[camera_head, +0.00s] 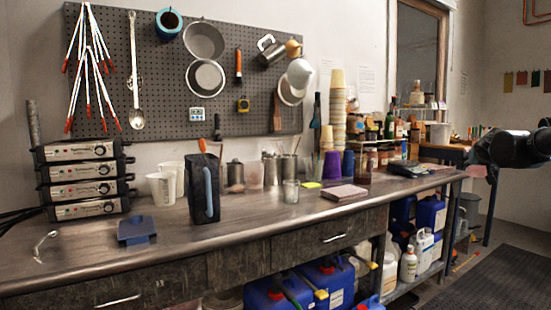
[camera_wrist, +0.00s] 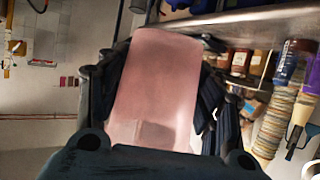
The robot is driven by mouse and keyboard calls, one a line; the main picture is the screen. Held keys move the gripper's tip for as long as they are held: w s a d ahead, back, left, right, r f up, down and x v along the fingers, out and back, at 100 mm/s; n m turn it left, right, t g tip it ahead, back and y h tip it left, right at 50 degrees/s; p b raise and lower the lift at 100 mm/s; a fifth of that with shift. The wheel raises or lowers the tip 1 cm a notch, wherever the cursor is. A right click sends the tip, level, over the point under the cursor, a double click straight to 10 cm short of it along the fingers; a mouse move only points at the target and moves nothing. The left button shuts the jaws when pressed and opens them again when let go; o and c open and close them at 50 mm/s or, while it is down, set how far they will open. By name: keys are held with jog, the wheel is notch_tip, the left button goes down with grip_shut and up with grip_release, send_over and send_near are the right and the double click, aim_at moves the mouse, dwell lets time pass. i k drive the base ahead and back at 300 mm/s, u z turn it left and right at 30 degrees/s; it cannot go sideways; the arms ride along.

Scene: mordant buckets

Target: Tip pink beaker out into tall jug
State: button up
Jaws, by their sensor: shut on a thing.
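The pink beaker (camera_wrist: 158,85) fills the middle of the wrist view, between the dark fingers of my gripper (camera_wrist: 157,95), which is shut on it. In the head view my gripper (camera_head: 490,152) is at the far right, off the end of the bench, and a small pale pink part of the beaker (camera_head: 475,171) shows below it. I cannot tell what is inside the beaker. A tall dark jug (camera_head: 204,190) with a blue handle stands upright on the bench, left of centre, far from my gripper. Its inside is hidden.
The metal bench (camera_head: 270,222) runs across the head view. White beakers (camera_head: 161,188), a small clear glass (camera_head: 290,191), a pink notebook (camera_head: 344,193) and a blue scale-like item (camera_head: 136,230) stand or lie around the jug. Stacked cups (camera_head: 338,115) and bottles crowd the right end.

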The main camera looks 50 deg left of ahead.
aim_at(202, 170)
jog(key=z, duration=0.05)
jog(key=k, duration=0.4)
jog(key=u, duration=2.05)
jog(key=i, duration=0.5)
